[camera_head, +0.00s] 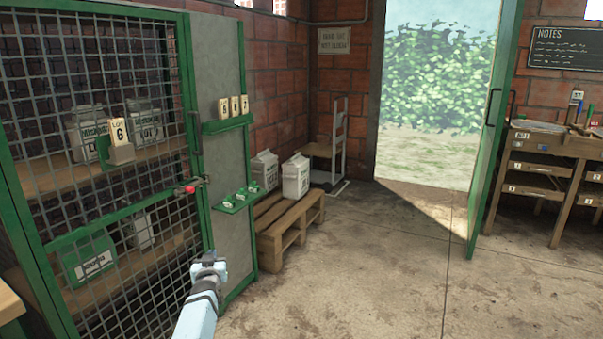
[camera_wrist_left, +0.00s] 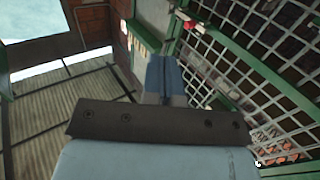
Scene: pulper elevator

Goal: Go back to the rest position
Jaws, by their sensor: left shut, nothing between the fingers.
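My left gripper (camera_head: 208,258) is raised in front of the grey panel beside the green mesh cage (camera_head: 187,95). Its fingers are shut and hold nothing. In the left wrist view the closed blue fingers (camera_wrist_left: 164,75) show at the middle, with the mesh on the right. A red-ended latch (camera_head: 190,188) sits on the cage's edge, up and left of the gripper. My right gripper is in neither view.
Behind the mesh are shelves with white bags and a lot 6 tag (camera_head: 117,131). A wooden pallet (camera_head: 290,222) with two white containers stands past the panel. A green door (camera_head: 494,120) stands open; a wooden desk (camera_head: 540,165) is at right. The middle floor is clear.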

